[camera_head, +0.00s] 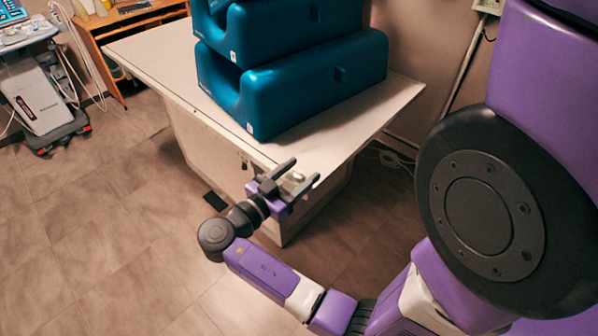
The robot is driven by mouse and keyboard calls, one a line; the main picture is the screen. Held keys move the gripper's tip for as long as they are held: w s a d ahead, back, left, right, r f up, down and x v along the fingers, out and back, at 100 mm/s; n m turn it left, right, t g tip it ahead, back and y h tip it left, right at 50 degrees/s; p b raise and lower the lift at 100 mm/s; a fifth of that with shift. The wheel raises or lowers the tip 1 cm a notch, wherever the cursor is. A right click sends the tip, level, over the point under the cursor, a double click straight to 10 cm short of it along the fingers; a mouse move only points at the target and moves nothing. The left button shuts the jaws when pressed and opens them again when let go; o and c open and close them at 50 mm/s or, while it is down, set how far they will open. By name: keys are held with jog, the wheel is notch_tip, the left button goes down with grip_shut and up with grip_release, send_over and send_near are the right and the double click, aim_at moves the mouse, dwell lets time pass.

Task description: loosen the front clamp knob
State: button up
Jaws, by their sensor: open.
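My gripper (303,171) is open, with its two dark fingers spread at the near corner of a white-topped table (150,52). No front clamp knob can be made out clearly. A small pale piece (295,180) shows between the fingers, and I cannot tell whether it belongs to my gripper or to the table. A small dark fitting (245,163) shows on the table's front side, just left of my gripper. My gripper and wrist hide part of the table edge there.
Stacked teal blocks (322,84) stand on the table, above and behind my gripper. A wheeled medical machine (38,92) and a wooden desk (122,22) are at the far left. Cables lie on the floor right of the table. The tiled floor at lower left is clear.

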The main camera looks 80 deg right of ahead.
jog(key=shift+c, duration=0.2)
grip_shut()
